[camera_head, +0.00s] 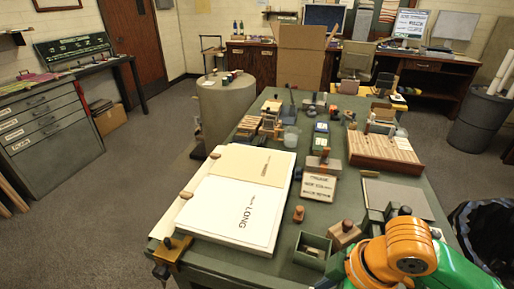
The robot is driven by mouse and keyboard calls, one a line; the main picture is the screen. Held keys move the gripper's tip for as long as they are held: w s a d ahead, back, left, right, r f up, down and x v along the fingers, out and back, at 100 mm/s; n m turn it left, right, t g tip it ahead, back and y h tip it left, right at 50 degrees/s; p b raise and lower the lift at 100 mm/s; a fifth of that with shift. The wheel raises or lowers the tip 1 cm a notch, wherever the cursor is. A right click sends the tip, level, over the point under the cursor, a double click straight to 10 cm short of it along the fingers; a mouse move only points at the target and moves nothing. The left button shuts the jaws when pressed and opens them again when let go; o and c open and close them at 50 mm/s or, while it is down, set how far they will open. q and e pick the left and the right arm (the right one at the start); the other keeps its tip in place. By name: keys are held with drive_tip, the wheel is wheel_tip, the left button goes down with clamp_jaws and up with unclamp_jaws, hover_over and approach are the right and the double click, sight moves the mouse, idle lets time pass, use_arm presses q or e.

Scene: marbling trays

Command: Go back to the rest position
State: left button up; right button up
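An orange and green link of my own arm shows at the lower right, over the near right corner of the green table (290,227). No gripper fingers show in this view. The left arm is not in view. The near right part of the table and what lies under the arm link are hidden.
The table carries white boards marked "LONG" (230,222), a small sign (318,187), a slotted wooden rack (384,152), an open green box (312,250) and several stamps. A dark bag (490,228) stands at right. A grey drum (226,108) stands beyond the left edge. Floor at left is clear.

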drive_tip(key=w+a+f+m+t+y, duration=0.1)
drive_tip(key=a+f+m+t, duration=0.1)
drive_tip(key=a+f+m, duration=0.35)
drive_tip(key=s+d+f+m+h, duration=0.4)
drive_tip(key=s+d+f+m, duration=0.25)
drive_tip(key=d+f, duration=0.45)
wheel_tip(320, 180, down, 12)
drive_tip(key=s+g, duration=0.1)
drive_tip(key=s, duration=0.1)
drive_tip(key=s+d+f+g, duration=0.1)
drive_tip(key=s+f, duration=1.2)
drive_tip(key=shift+d+f+n+g, duration=0.15)
drive_tip(key=shift+d+n+g, duration=0.15)
drive_tip(key=shift+n, duration=0.1)
